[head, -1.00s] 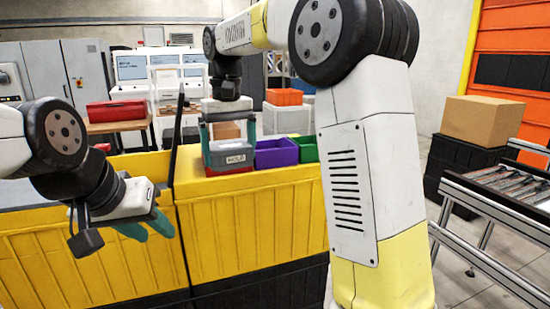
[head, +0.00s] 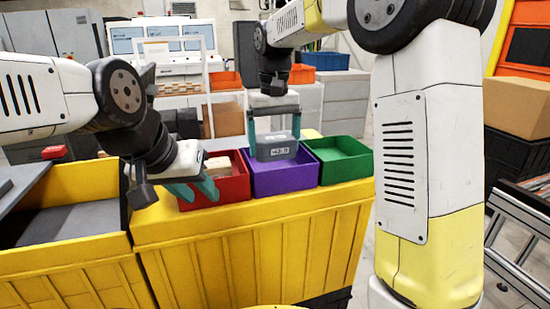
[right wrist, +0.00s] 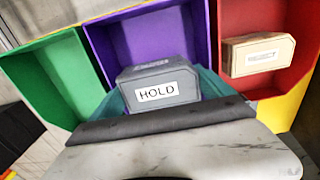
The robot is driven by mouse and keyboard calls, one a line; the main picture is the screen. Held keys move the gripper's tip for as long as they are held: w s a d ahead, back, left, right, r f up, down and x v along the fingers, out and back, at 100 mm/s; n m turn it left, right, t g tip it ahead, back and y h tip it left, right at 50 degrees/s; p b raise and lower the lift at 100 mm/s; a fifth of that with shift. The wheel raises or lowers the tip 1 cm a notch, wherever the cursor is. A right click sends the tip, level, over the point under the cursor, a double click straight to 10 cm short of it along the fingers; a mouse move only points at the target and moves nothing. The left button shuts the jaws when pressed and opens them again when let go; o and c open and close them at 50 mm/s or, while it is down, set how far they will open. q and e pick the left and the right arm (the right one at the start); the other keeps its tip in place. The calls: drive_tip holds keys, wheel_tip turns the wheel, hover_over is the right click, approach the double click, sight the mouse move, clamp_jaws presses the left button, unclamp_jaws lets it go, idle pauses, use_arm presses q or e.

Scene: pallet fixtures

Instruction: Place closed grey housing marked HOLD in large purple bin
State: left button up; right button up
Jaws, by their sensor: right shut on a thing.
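The closed grey housing (head: 277,147) has a white label, which reads HOLD in the right wrist view (right wrist: 168,84). My right gripper (head: 275,135) is shut on it, with a teal finger at each side. The housing is over the purple bin (head: 283,182), near its opening; I cannot tell whether it touches the bin floor. The purple bin also shows in the right wrist view (right wrist: 203,47), around and behind the housing. My left gripper (head: 192,190) has its teal fingers at the front of the red bin; the fingers look apart with nothing between them.
The red bin (head: 227,190) stands left of the purple one and holds a tan labelled box (right wrist: 259,55). The green bin (head: 340,160) stands to the right. All three sit on a yellow crate (head: 250,245). A conveyor (head: 520,235) is at the far right.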

sight(274, 158)
drive_tip(key=shift+w+f, duration=0.15)
drive_tip(key=shift+f, duration=2.05)
drive_tip(key=shift+f, duration=0.15)
drive_tip(key=o, duration=1.3)
